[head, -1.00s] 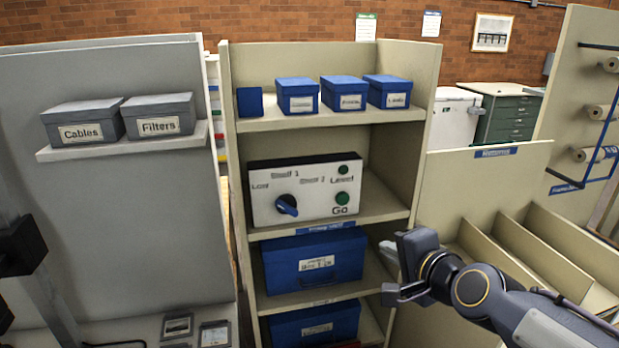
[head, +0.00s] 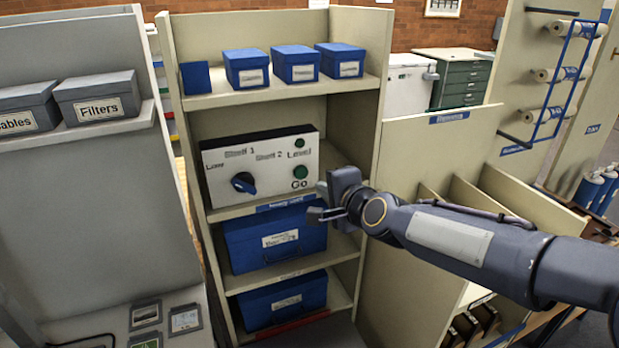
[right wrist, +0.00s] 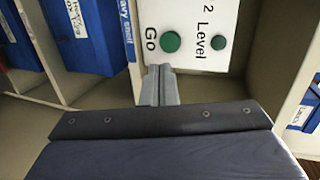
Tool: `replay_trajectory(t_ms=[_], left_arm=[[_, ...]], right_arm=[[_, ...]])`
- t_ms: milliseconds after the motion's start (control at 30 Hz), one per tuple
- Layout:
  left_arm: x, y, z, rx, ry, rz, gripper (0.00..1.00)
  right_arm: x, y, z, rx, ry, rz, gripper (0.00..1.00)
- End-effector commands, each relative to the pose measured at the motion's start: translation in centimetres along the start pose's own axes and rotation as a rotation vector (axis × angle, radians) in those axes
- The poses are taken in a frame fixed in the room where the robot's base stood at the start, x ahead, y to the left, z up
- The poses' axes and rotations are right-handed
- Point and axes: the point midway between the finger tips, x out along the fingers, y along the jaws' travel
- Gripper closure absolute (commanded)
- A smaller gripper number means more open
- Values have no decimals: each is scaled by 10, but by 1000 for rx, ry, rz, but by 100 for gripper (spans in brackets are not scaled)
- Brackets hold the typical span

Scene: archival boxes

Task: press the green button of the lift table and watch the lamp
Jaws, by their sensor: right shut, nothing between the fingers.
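The control panel (head: 262,165) is a white-faced box on the middle shelf. It carries a blue knob (head: 243,182), a green button marked Go (head: 300,172) and a smaller, darker green lamp marked Level (head: 299,143). In the right wrist view the Go button (right wrist: 171,42) and the Level lamp (right wrist: 218,43) show near the top. My right gripper (head: 318,202) is shut and empty, just right of and below the Go button. Its fingertips (right wrist: 160,70) appear apart from the button. The lamp looks dark green, with no clear glow. My left gripper is out of view.
Blue boxes stand on the shelf above (head: 296,66) and the shelves below (head: 275,238). The cabinet's right side wall (head: 362,130) is close to my right gripper. Grey Cables and Filters boxes (head: 98,97) sit on a ledge at left. A divided bin (head: 430,150) stands at right.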

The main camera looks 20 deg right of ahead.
Motion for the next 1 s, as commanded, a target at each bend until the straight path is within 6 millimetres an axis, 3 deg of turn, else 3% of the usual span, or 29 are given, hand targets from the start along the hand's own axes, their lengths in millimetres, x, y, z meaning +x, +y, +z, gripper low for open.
replay_trajectory(t_ms=[167, 400, 867, 1000], left_arm=[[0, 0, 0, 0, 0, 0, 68], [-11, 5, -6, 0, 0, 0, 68], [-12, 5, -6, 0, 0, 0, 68], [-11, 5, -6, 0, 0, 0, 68]], right_arm=[[38, 2, 1, -1, -2, 3, 100], [66, -11, 0, 0, -1, 1, 100], [72, -12, 0, 0, 0, -1, 100], [84, -16, 0, 0, -2, 0, 100]])
